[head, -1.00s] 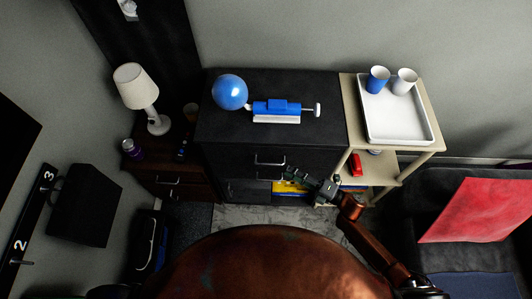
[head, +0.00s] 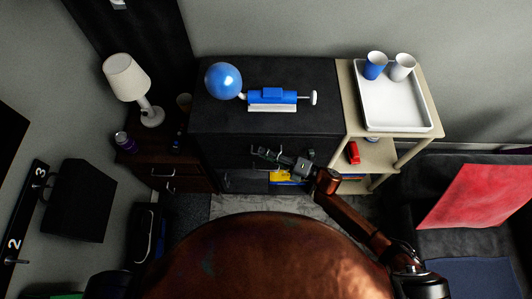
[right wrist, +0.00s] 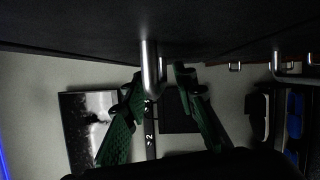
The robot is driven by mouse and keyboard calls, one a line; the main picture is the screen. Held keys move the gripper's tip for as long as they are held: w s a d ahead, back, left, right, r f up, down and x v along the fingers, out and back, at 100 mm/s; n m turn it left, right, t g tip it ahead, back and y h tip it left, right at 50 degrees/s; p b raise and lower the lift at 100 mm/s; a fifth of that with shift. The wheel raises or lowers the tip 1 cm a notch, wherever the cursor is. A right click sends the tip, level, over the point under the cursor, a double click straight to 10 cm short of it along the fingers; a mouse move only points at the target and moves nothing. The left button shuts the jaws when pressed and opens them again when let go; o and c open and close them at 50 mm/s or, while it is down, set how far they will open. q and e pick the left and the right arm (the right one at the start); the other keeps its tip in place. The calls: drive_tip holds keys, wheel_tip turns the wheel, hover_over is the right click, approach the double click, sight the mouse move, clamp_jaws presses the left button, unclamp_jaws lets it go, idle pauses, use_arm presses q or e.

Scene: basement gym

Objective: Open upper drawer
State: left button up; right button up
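The black cabinet (head: 215,110) stands ahead, and its upper drawer (head: 225,152) looks shut. The drawer's metal bar handle (head: 253,149) is partly covered by my right gripper (head: 266,155) in the head view. In the right wrist view the handle (right wrist: 150,65) comes down from the dark drawer front, between the green fingers of my right gripper (right wrist: 160,78). The fingers are spread, with visible gaps; I cannot tell whether either touches the bar. My left gripper is not in view.
A blue ball (head: 223,80) and a blue-and-white device (head: 272,98) are on the cabinet top. A cream shelf (head: 347,100) to the right bears a white tray (head: 398,122) with two cups. A nightstand with a lamp (head: 127,77) stands left. A dark seat with a red cushion (head: 475,196) is right.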

drive_tip(key=shift+c, duration=0.3)
clamp_jaws()
drive_tip(key=shift+d, duration=0.15)
